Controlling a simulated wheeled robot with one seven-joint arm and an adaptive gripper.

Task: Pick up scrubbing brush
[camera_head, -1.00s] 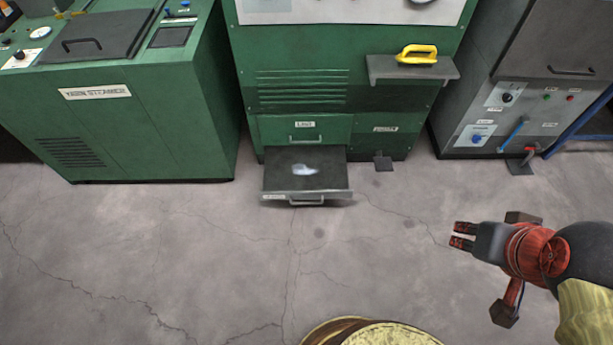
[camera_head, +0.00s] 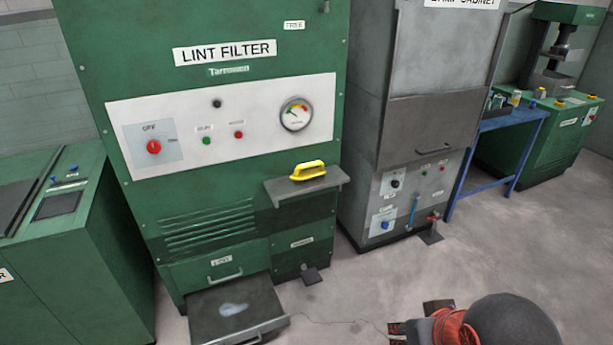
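The scrubbing brush (camera_head: 307,170) has a yellow loop handle. It rests on a small grey shelf (camera_head: 330,183) on the front of the green lint filter machine (camera_head: 130,85). Its underside is hard to make out. My gripper (camera_head: 397,332) is low at the bottom edge of the view, below and to the right of the brush and well apart from it. Its two fingers show a small gap with nothing between them, and part of it is cut off by the frame.
An open lint drawer (camera_head: 205,328) with a pale clump (camera_head: 233,309) juts out below the shelf. A grey cabinet (camera_head: 440,60) stands to the right of the machine, then a blue table (camera_head: 510,122). A green unit (camera_head: 105,270) is at left. Floor is free at right.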

